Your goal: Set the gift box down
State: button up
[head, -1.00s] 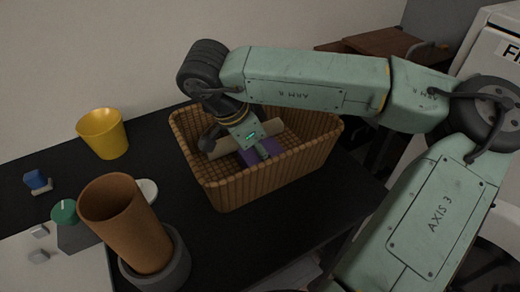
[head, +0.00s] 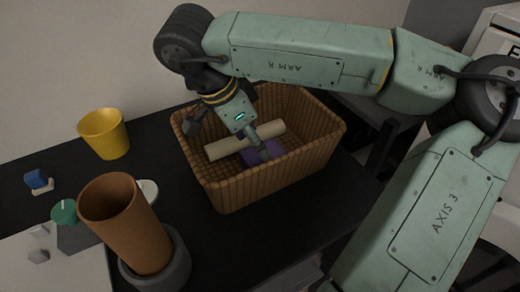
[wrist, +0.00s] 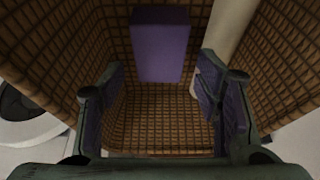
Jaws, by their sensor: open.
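The purple gift box (head: 265,155) lies on the floor of the woven basket (head: 275,184), partly hidden by a finger in the head view. In the wrist view the gift box (wrist: 160,45) shows whole, beyond the fingertips and clear of both fingers. My gripper (head: 258,143) is inside the basket's opening, above the box. In the wrist view my gripper (wrist: 163,85) has its fingers wide apart with only basket floor between them.
A cream roll (head: 226,145) lies in the basket beside the box. On the dark desk (head: 240,237) stand a yellow cup (head: 103,135), a brown cylinder in a grey holder (head: 128,225) and small blue and green items to the left. The basket walls surround my gripper.

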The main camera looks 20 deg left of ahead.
jog(key=v, duration=0.6)
jog(key=shift+r, duration=0.3)
jog(key=shift+s+a, duration=0.1)
jog(key=shift+a, duration=0.05)
